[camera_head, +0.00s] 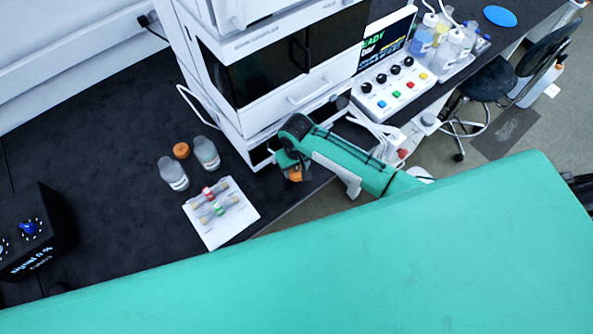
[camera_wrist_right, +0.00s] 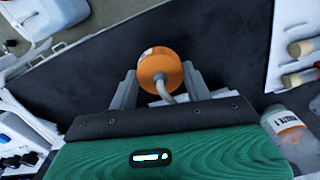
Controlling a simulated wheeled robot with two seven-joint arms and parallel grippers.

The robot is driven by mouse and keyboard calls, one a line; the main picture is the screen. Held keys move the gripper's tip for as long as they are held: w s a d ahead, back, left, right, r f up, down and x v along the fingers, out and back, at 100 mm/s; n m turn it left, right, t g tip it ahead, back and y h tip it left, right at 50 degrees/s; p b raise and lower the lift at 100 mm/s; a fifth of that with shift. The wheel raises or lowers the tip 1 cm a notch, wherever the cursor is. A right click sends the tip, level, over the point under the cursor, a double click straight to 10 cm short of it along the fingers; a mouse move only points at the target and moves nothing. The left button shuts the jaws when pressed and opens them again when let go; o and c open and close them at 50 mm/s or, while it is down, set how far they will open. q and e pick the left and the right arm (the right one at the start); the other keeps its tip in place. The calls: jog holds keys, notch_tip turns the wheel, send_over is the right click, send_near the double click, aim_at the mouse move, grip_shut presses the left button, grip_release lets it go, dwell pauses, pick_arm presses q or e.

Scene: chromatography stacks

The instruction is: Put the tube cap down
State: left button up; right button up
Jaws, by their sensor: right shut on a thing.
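The orange tube cap (camera_wrist_right: 160,68) has a grey tube running from it and sits between the two fingers of my right gripper (camera_wrist_right: 161,84) in the right wrist view. The gripper is shut on it. In the head view my right gripper (camera_head: 291,168) is in front of the white instrument, near the front edge of the black bench, and the orange cap (camera_head: 296,175) shows at its tip. The wrist view shows dark bench top beyond the cap. I cannot tell the gap between cap and bench. My left gripper is not in view.
Two bottles (camera_head: 173,174) (camera_head: 207,152) and another orange cap (camera_head: 181,150) stand left of the gripper. A white sheet (camera_head: 233,229) holds several columns. The white instrument (camera_head: 268,110) stands behind. A black box (camera_head: 38,232) is at far left. Bench between has bare room.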

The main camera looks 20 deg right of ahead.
aim_at(296, 169)
jog(key=shift+f, duration=1.7)
jog(key=o, duration=1)
jog(key=shift+f, duration=0.1)
notch_tip(296, 169, up, 12)
jog(key=shift+r+b, duration=0.15)
jog(key=shift+b, duration=0.55)
